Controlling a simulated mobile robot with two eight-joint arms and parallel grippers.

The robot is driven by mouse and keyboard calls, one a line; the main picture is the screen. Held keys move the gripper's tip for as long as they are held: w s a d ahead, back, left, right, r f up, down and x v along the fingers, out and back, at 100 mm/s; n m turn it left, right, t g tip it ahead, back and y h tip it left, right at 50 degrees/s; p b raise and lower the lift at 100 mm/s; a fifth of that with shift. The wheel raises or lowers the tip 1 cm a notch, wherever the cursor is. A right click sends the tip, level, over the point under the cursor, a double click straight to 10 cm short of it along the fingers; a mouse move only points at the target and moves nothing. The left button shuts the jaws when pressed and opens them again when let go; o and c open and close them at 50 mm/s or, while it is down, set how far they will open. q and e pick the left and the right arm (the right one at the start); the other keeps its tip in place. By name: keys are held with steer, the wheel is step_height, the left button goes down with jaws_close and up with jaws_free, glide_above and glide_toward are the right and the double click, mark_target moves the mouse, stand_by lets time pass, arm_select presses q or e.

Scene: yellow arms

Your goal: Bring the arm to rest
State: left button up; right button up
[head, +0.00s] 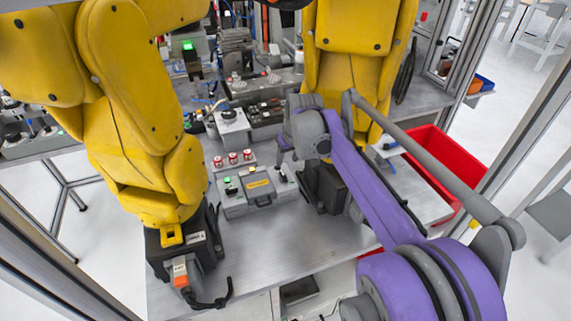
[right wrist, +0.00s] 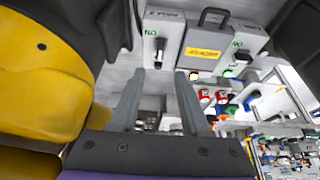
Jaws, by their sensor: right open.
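My right arm, purple and grey, comes in from the lower right of the head view and reaches up to the middle. My right gripper (head: 281,156) is at its far end, above the worktable and just beyond the grey control box (head: 257,188). The gripper is small and partly hidden by the wrist there. In the right wrist view both grey fingers of the gripper (right wrist: 160,76) stand apart with nothing held between them. The control box, with its handle and yellow label, shows beyond the fingertips in that view (right wrist: 208,45). My left gripper does not show.
A yellow robot arm (head: 135,105) stands left on the worktable (head: 290,245). Another yellow arm (head: 355,60) stands close behind my wrist; yellow casing (right wrist: 45,75) fills the wrist view's left. A red bin (head: 440,150) is at right. The table front is mostly clear.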

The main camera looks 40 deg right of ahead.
steer(key=shift+s+a+r, duration=0.1)
steer(key=shift+s+r, duration=0.15)
steer(key=shift+r, duration=0.35)
steer(key=s+a+f+n, duration=0.1)
steer(key=s+a+f, duration=0.3)
steer(key=s+a, duration=0.2)
steer(key=s+a+f+n, duration=0.1)
steer(key=s+a+f, duration=0.3)
steer(key=s+a, duration=0.3)
steer(key=s+a+f+n+t+y, duration=0.1)
steer(key=s+a+f, duration=0.3)
steer(key=s+a, duration=0.3)
steer(key=shift+s+a+f, duration=0.1)
steer(key=shift+a+f, duration=0.05)
steer(key=shift+a, duration=0.45)
steer(key=shift+s+a+f, duration=0.1)
steer(key=shift+a+f, duration=0.05)
steer(key=shift+a, duration=0.4)
steer(key=shift+d, duration=0.15)
